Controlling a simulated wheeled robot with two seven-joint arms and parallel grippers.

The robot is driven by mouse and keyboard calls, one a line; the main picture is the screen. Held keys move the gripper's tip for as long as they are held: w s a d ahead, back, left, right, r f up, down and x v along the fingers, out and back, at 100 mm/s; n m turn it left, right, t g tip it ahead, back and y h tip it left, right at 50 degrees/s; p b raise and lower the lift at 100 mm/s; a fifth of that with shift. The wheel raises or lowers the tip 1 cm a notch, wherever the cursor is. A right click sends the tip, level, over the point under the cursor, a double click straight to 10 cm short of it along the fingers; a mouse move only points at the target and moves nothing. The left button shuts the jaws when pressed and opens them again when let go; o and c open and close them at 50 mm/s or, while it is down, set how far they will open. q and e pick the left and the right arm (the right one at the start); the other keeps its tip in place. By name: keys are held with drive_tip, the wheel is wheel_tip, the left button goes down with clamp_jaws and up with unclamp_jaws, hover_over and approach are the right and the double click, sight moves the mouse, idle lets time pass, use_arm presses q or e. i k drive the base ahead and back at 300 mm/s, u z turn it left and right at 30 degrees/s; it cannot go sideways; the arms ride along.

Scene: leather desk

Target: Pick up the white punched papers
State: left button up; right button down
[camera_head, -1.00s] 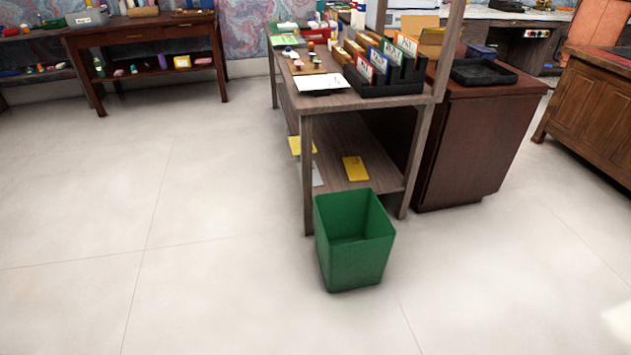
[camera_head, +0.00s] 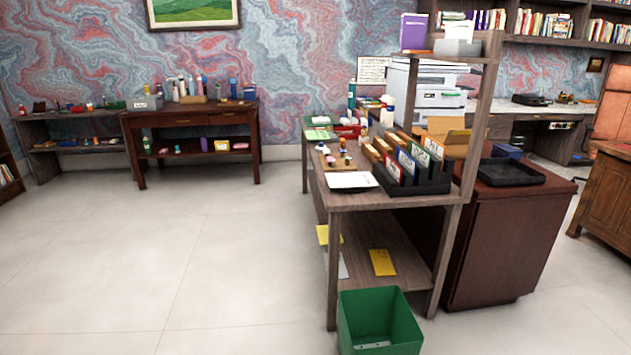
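White papers (camera_head: 350,180) lie flat near the front left corner of the wooden desk (camera_head: 400,203), on a thin dark object. Whether they are punched is too small to tell. A black file holder (camera_head: 424,186) with several coloured folders stands just to their right. Neither of my grippers shows in the head view.
A green bin (camera_head: 379,318) stands on the floor at the desk's front. A dark red cabinet (camera_head: 505,240) with a black tray (camera_head: 510,172) adjoins the desk's right side. Yellow envelopes (camera_head: 382,262) lie on the lower shelf. The floor (camera_head: 200,270) at left is clear.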

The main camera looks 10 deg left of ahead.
sight(351, 179)
drive_tip(key=u, duration=0.55)
drive_tip(key=i, duration=0.55)
drive_tip(key=u, duration=0.4)
drive_tip(key=i, duration=2.85)
drive_tip(key=z, duration=2.85)
